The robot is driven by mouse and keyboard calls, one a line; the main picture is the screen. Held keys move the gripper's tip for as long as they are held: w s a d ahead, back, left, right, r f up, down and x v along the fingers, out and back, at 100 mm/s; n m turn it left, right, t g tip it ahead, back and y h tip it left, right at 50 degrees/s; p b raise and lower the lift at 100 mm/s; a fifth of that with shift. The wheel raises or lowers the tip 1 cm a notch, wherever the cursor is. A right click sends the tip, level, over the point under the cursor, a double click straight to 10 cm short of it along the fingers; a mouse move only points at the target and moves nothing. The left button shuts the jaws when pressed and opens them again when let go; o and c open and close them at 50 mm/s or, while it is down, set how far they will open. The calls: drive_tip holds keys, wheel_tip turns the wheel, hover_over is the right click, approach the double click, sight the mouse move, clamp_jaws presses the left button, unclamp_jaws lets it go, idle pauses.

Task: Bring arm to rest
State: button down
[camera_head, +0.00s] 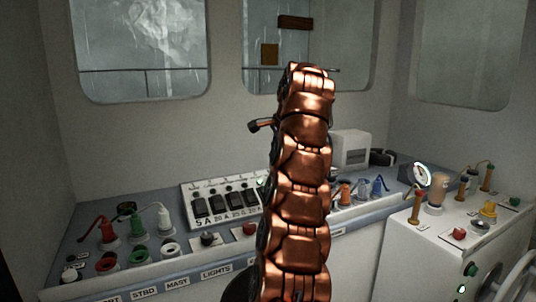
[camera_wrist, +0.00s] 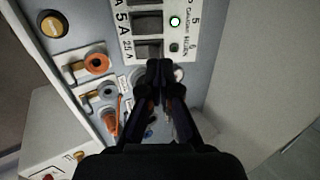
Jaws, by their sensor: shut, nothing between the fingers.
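My arm, made of copper-coloured segments, rises through the middle of the head view and covers the centre of the console. My gripper shows in the wrist view (camera_wrist: 160,68) as two dark fingers with their tips together and nothing between them. It points down over the grey console (camera_wrist: 206,60), close to the lower end of the breaker panel (camera_wrist: 147,24). I cannot tell its exact height above the console. In the head view I cannot make out the gripper's fingertips.
The breaker panel (camera_head: 213,204) with black switches stands left of my arm. Red, green and white plugs (camera_head: 137,226) sit at the console's left. A white box (camera_head: 350,149) stands behind. A gauge (camera_head: 421,175) and a wheel (camera_head: 520,278) are at right. Windows (camera_head: 140,50) line the back wall.

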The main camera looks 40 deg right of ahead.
drive_tip(key=a+f+n+g+y, duration=0.15)
drive_tip(key=a+n, duration=0.45)
drive_tip(key=a, duration=0.9)
drive_tip(key=s+a+f+n+g, duration=0.1)
drive_tip(key=s+a+f+n, duration=0.15)
drive_tip(key=a, duration=0.25)
drive_tip(key=s+a+f+n+y, duration=0.1)
drive_tip(key=s+a+f+n, duration=0.15)
drive_tip(key=a, duration=0.25)
drive_tip(key=s+a+f+n+g, duration=0.1)
drive_tip(key=s+a+f+n, duration=0.1)
drive_tip(key=s+a, duration=0.15)
drive_tip(key=s+a+f+n+g, duration=0.1)
drive_tip(key=s+a+f+n, duration=0.1)
drive_tip(key=s+f, duration=0.4)
drive_tip(key=s+a+f+n+g, duration=0.1)
drive_tip(key=s+a+f+n, duration=0.2)
drive_tip(key=s, duration=1)
drive_tip(key=s+a+f+n+g, duration=0.2)
drive_tip(key=s+a+f, duration=0.3)
drive_tip(key=s+f, duration=0.4)
drive_tip(key=shift+s+n+h, duration=0.45)
drive_tip(key=shift+n, duration=0.05)
